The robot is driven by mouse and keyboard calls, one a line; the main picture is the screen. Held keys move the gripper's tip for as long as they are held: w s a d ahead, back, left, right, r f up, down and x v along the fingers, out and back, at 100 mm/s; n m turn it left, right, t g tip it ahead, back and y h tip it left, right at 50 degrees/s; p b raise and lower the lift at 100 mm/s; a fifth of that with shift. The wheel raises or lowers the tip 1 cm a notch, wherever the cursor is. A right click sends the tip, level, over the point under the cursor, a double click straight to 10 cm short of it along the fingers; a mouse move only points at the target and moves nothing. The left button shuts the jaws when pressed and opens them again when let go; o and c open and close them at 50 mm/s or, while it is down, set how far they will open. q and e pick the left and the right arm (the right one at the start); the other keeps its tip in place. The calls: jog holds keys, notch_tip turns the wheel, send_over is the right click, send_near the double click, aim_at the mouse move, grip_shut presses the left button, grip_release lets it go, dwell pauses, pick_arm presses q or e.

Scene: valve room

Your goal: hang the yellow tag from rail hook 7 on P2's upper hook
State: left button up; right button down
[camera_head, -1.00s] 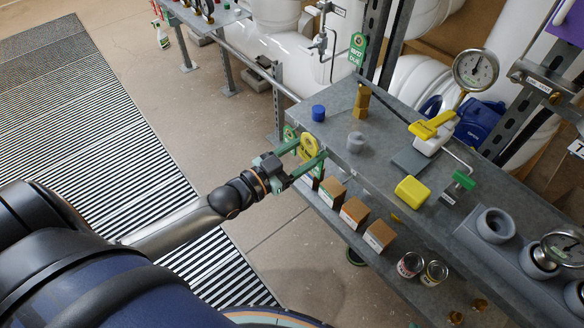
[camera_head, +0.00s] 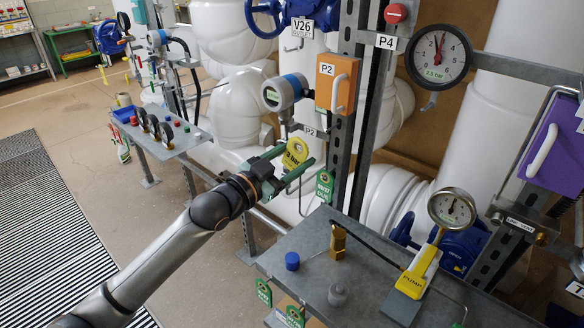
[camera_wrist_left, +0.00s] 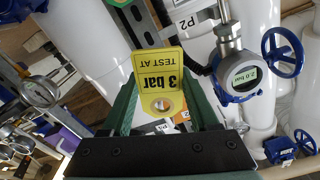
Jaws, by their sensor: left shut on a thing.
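My left gripper (camera_head: 298,163) is shut on the yellow tag (camera_head: 295,153) and holds it in the air in front of the pipes. In the left wrist view the tag (camera_wrist_left: 159,70) shows between the green fingers, reading "3 bar TEST AT" upside down, with a hole near the jaws. A P2 label (camera_head: 310,130) is just behind and right of the tag, below a round gauge (camera_head: 285,92). An orange box (camera_head: 337,80) also bears a P2 label. A small hook (camera_head: 292,47) shows under the V26 label; whose it is I cannot tell. My right gripper is not in view.
A green tag (camera_head: 324,186) hangs by the steel post, right of my gripper. Below is the grey bench (camera_head: 300,250) with a blue cap, a brass fitting (camera_head: 338,240) and a yellow-handled pump (camera_head: 418,272). Green tags (camera_head: 263,292) hang along its front edge.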

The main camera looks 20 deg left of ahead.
pick_arm(q)
jog(key=b+x, duration=0.2)
jog(key=x, duration=0.3)
jog(key=shift+w+f, duration=0.15)
jog(key=shift+w+d, duration=0.1)
dwell(0.3)
jog(key=shift+w+d, duration=0.15)
jog(key=shift+w, duration=0.25)
jog(key=shift+w+d+p, duration=0.15)
jog(key=shift+w+p, duration=0.2)
jog(key=shift+w, duration=0.05)
dwell(0.5)
jog(key=shift+p, duration=0.3)
jog(key=shift+w+d, duration=0.15)
jog(key=shift+w, duration=0.25)
dwell(0.6)
jog(key=shift+w+d, duration=0.2)
jog(key=shift+w, duration=0.35)
